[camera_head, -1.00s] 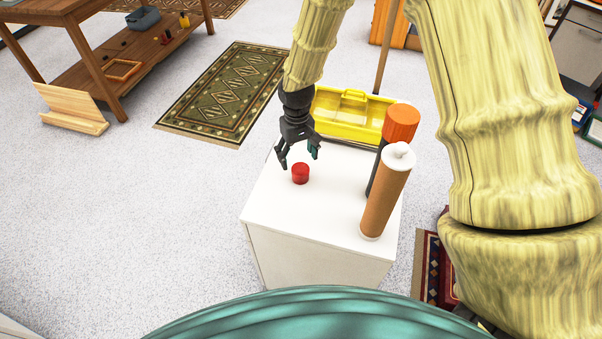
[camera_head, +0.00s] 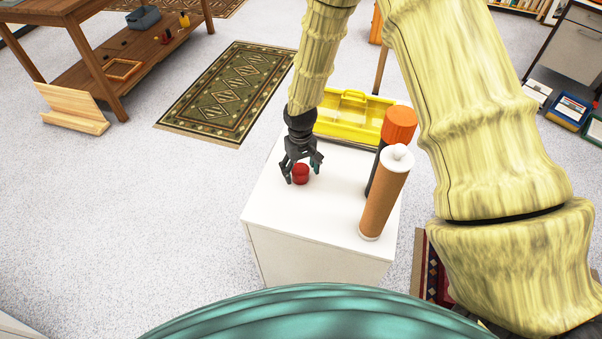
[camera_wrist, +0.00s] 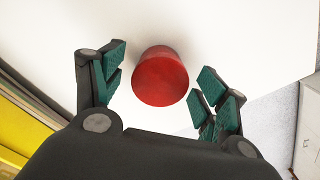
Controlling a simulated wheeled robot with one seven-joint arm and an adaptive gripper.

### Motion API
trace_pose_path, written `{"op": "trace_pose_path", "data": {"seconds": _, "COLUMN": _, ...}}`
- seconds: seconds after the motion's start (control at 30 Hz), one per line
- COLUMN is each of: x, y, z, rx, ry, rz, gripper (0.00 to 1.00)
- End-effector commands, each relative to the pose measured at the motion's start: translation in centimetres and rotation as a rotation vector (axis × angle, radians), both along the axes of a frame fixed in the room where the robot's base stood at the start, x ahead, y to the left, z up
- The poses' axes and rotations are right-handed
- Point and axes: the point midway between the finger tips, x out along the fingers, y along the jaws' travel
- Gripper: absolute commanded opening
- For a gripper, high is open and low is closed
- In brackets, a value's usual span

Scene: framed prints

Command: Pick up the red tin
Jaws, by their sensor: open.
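The red tin (camera_head: 301,176) is a small, short red cylinder standing on the white cabinet top (camera_head: 325,212). My gripper (camera_head: 302,177) is open and low over the cabinet, with its fingers around the tin in the head view. In the wrist view the tin (camera_wrist: 160,77) lies between and slightly beyond the two green-padded fingertips of my gripper (camera_wrist: 160,82). White gaps show between the tin and the fingers on both sides. The tin's upper part is partly hidden by my gripper in the head view.
A brown tube with a white cap (camera_head: 384,197) and an orange-topped dark container (camera_head: 398,128) stand at the cabinet's right side. A yellow toolbox (camera_head: 348,118) is behind. The cabinet's front left is clear. A wooden workbench (camera_head: 130,62) is at the far left.

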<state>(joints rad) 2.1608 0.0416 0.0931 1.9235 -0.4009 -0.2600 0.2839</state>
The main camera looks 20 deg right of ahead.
Motion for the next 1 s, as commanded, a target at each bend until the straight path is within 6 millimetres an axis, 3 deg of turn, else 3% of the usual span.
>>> {"op": "trace_pose_path", "data": {"seconds": 0.1, "x": 0.0, "y": 0.0, "z": 0.0, "rx": 0.0, "ry": 0.0, "rz": 0.0, "gripper": 0.7}}
{"op": "trace_pose_path", "data": {"seconds": 0.3, "x": 0.0, "y": 0.0, "z": 0.0, "rx": 0.0, "ry": 0.0, "rz": 0.0, "gripper": 0.33}}
{"op": "trace_pose_path", "data": {"seconds": 0.4, "x": 0.0, "y": 0.0, "z": 0.0, "rx": 0.0, "ry": 0.0, "rz": 0.0, "gripper": 0.2}}
{"op": "trace_pose_path", "data": {"seconds": 0.77, "x": 0.1, "y": 0.0, "z": 0.5, "rx": 0.0, "ry": -0.002, "rz": 0.0, "gripper": 0.2}}
{"op": "trace_pose_path", "data": {"seconds": 1.0, "x": 0.1, "y": 0.0, "z": 2.7, "rx": 0.0, "ry": -0.003, "rz": 0.0, "gripper": 0.2}}
